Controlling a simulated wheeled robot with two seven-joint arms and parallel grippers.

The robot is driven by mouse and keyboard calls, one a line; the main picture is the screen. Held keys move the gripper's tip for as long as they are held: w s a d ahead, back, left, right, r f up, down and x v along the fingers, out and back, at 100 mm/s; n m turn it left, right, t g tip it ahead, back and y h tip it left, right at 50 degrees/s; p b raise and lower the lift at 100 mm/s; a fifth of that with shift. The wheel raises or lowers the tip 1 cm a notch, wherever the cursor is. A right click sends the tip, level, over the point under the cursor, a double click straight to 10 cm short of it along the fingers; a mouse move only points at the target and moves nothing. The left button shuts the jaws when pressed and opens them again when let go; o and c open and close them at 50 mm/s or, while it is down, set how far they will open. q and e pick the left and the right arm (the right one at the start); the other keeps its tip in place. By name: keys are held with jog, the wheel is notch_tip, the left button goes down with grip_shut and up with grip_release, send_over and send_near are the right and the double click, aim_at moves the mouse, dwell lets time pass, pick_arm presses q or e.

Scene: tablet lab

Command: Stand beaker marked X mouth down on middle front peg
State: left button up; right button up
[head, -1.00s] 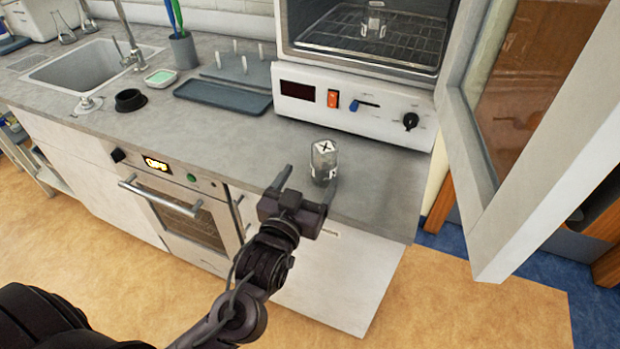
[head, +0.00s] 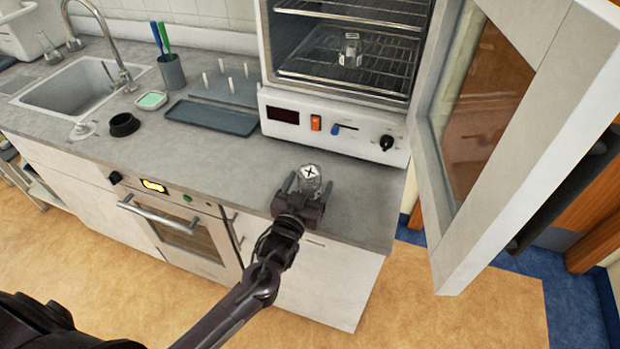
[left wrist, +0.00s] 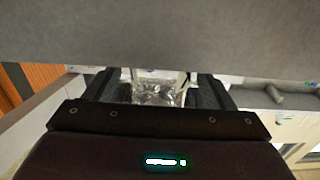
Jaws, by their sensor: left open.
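The beaker marked X (head: 310,172) is clear glass and stands on the grey counter below the oven, its X patch facing up. I cannot tell for sure which way its mouth points. My left gripper (head: 308,187) is open, with a finger on either side of the beaker. In the left wrist view the beaker (left wrist: 158,92) shows between the two dark fingers (left wrist: 153,90), with no clear grip on it. The peg rack (head: 210,93) stands at the back of the counter with several upright pale pegs, including a middle front peg (head: 229,86). My right gripper is not in view.
A dark tray (head: 212,118) lies in front of the rack. The oven (head: 335,128) has its door (head: 440,250) open at the right, and another glass vessel (head: 350,50) is inside. A pen cup (head: 171,72), green-topped dish (head: 151,100) and black ring (head: 123,125) are left. Counter between tray and beaker is clear.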

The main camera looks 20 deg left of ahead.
pick_arm(q)
jog(key=shift+w+f, duration=0.1)
jog(key=shift+w, duration=0.45)
jog(key=c, duration=1.2)
notch_tip(320, 180, up, 20)
jog(key=b, duration=0.3)
jog(key=shift+y, duration=0.3)
jog(key=s+f, duration=0.4)
jog(key=s, duration=0.2)
jog(key=s+a+f, duration=0.1)
jog(key=s+f, duration=0.3)
jog(key=s, duration=0.3)
jog(key=s+f, duration=0.5)
jog(key=s, duration=0.2)
jog(key=shift+a+f, duration=0.1)
jog(key=shift+a, duration=0.25)
